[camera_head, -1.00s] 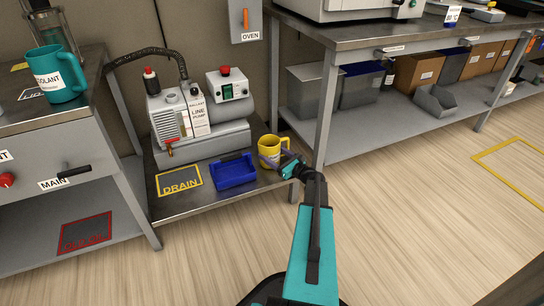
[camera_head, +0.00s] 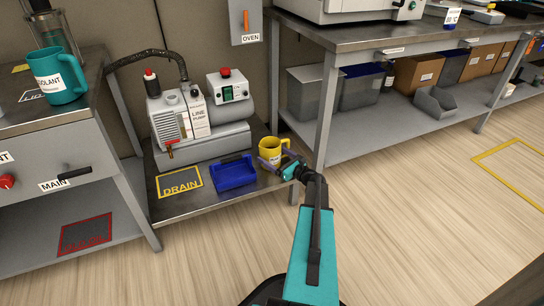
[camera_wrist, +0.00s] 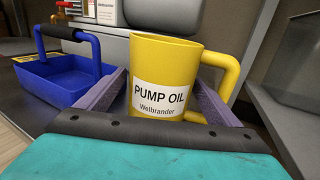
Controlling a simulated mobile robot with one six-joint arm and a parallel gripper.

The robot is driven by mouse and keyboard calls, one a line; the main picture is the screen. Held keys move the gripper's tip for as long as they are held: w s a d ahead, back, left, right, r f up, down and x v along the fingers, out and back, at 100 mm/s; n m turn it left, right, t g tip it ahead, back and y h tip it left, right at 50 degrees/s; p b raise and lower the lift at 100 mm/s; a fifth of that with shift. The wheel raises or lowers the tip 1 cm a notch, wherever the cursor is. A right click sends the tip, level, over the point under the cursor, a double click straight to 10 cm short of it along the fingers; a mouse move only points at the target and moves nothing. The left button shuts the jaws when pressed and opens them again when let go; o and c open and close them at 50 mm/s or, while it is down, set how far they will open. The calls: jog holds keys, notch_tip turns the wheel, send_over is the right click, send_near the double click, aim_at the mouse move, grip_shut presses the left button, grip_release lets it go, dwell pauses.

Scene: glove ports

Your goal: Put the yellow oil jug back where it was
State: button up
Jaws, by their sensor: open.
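The yellow oil jug (camera_head: 273,150) stands upright on the low metal shelf, at its right end beside the blue tray. In the wrist view the jug (camera_wrist: 163,65) bears a label reading PUMP OIL, and its handle points right. My gripper (camera_head: 270,161) is at the jug, coming from the front right. In the wrist view my gripper's two purple fingers (camera_wrist: 158,95) are open, one on each side of the jug's lower body. I cannot tell whether they touch it. The jug's base is hidden behind my gripper.
The blue tray (camera_head: 234,172) with an upright handle sits just left of the jug. A yellow-outlined DRAIN mark (camera_head: 180,183) lies further left. The line pump (camera_head: 190,125) stands behind. A bench leg (camera_head: 324,115) rises close on the right. A teal coolant jug (camera_head: 59,76) stands on the left bench.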

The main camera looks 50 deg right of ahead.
jog(key=s+p, duration=0.3)
jog(key=s, duration=0.8)
jog(key=shift+s, duration=0.35)
jog(key=shift+s, duration=0.1)
